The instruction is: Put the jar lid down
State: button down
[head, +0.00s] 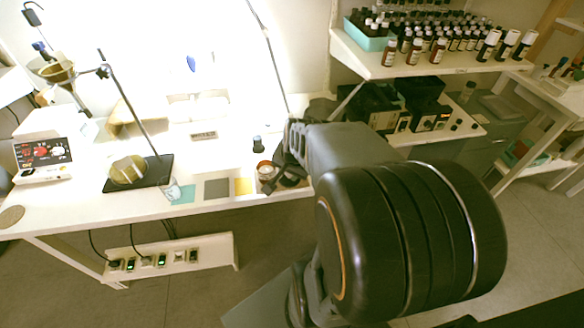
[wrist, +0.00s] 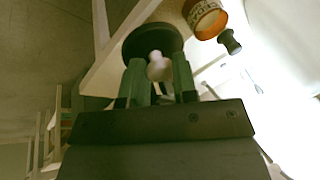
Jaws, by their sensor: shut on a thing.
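My gripper (wrist: 160,72) is shut on the pale knob of the jar lid (wrist: 151,38), a dark round disc held at the fingertips in the wrist view. An open jar with an orange-brown label (wrist: 206,18) is beside the lid, apart from it in that picture. In the head view the jar (head: 265,172) stands near the table's front edge, just left of my gripper (head: 287,172). The lid is mostly hidden by my arm there. I cannot tell how high the lid is above the table.
A small dark bottle (wrist: 230,42) stands near the jar. Teal (head: 183,195), grey (head: 216,189) and yellow (head: 243,187) squares lie on the white table (head: 120,205) left of the jar. A stand with a dark base (head: 150,180) is further left. Bottles crowd a shelf (head: 400,68) behind.

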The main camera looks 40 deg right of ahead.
jog(key=w+d+f+b, duration=0.1)
jog(key=w+d+f, duration=0.5)
jog(key=d+f, duration=0.1)
jog(key=shift+w, duration=0.4)
jog(key=shift+w+d+f+b, duration=0.15)
jog(key=shift+w+d+f, duration=0.15)
jog(key=shift+f, duration=0.2)
jog(key=shift+w+d+f+b, duration=0.15)
jog(key=shift+w+d+f, duration=0.15)
jog(key=shift+f, duration=0.2)
jog(key=shift+f+b, duration=0.35)
jog(key=shift+f, duration=1.05)
jog(key=shift+f, duration=0.15)
jog(key=c, duration=0.9)
grip_release()
jog(key=shift+s, duration=0.1)
